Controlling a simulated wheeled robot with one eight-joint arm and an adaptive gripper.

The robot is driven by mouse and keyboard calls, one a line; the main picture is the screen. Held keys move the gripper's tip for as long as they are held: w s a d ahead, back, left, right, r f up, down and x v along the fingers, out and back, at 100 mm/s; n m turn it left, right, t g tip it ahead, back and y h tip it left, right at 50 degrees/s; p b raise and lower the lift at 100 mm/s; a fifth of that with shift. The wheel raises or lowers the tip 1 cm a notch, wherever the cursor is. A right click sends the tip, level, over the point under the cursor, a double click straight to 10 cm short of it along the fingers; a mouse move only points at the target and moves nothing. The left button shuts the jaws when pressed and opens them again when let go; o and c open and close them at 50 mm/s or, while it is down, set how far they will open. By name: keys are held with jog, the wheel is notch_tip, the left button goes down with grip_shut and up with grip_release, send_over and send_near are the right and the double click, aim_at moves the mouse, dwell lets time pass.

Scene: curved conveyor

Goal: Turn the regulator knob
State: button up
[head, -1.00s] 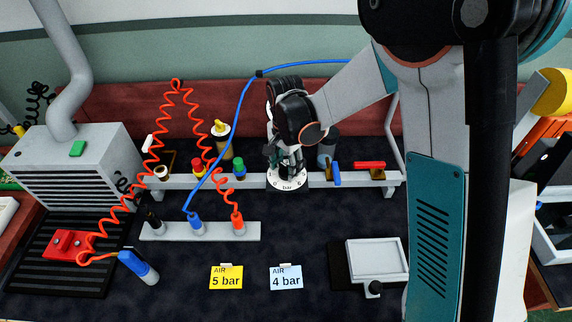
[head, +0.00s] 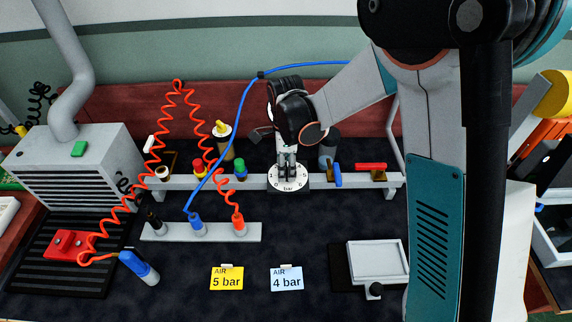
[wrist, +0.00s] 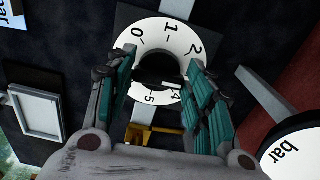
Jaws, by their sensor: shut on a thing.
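The regulator's white numbered dial (head: 289,187) is at the rail's middle in the head view, with "bar" facing the front. In the wrist view the dial ring (wrist: 180,36) shows 0, 1, 2, 4 and 5; the right fingers cover part of it. The dark regulator knob (wrist: 158,68) is in the ring's centre, between my teal-padded fingers. My gripper (head: 288,165) points down at the dial and is shut on the knob.
A yellow "5 bar" card (head: 226,279) and a pale blue "4 bar" card (head: 286,278) stand in front. A blue valve handle (head: 337,174) and red handle (head: 370,166) are close on the right. A blue hose (head: 243,105) passes on the left.

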jog(key=shift+m, duration=0.3)
jog(key=o, duration=1.1)
jog(key=shift+c, duration=0.2)
notch_tip(320, 180, up, 12)
